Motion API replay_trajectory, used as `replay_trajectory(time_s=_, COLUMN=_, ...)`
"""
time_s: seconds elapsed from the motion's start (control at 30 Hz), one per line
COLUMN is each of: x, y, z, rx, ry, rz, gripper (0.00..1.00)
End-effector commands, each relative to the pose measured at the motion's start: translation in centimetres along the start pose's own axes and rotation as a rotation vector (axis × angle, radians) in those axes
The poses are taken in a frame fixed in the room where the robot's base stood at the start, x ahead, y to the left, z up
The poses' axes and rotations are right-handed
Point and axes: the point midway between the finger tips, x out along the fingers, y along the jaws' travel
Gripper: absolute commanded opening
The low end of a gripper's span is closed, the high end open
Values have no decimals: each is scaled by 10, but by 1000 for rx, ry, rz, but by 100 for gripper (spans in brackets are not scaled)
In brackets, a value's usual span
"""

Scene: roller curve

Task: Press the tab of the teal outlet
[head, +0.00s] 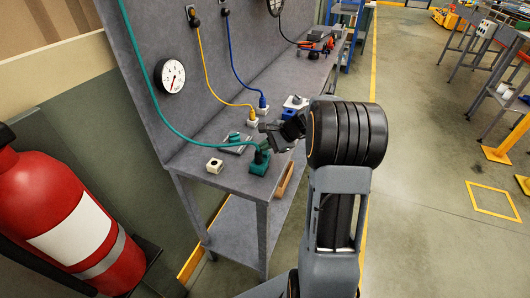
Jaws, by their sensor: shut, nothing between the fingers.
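My wrist and arm reach in from the right and hide part of the bench behind.
A yellow cable (207,72) and a blue cable (237,62) end in white outlets farther back. A fire extinguisher (70,225) stands at left.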

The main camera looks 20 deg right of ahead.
Motion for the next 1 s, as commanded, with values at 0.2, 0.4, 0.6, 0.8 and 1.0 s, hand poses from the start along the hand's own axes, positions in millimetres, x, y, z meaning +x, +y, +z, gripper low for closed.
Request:
replay_trajectory(time_s=0.2, x=2, y=2, z=-2, rx=0, ry=0, rz=0, gripper=0)
replay_trajectory(time_s=0.4, x=4, y=3, z=-3, rx=0, ry=0, rz=0, gripper=0)
replay_trajectory(time_s=0.6, x=6, y=4, z=-4, rx=1, ry=0, rz=0, gripper=0)
replay_trajectory(time_s=0.8, x=6, y=4, z=-4, rx=1, ry=0, rz=1, gripper=0)
replay_trajectory(time_s=1.0, x=5, y=4, z=-4, rx=1, ry=0, rz=1, gripper=0)
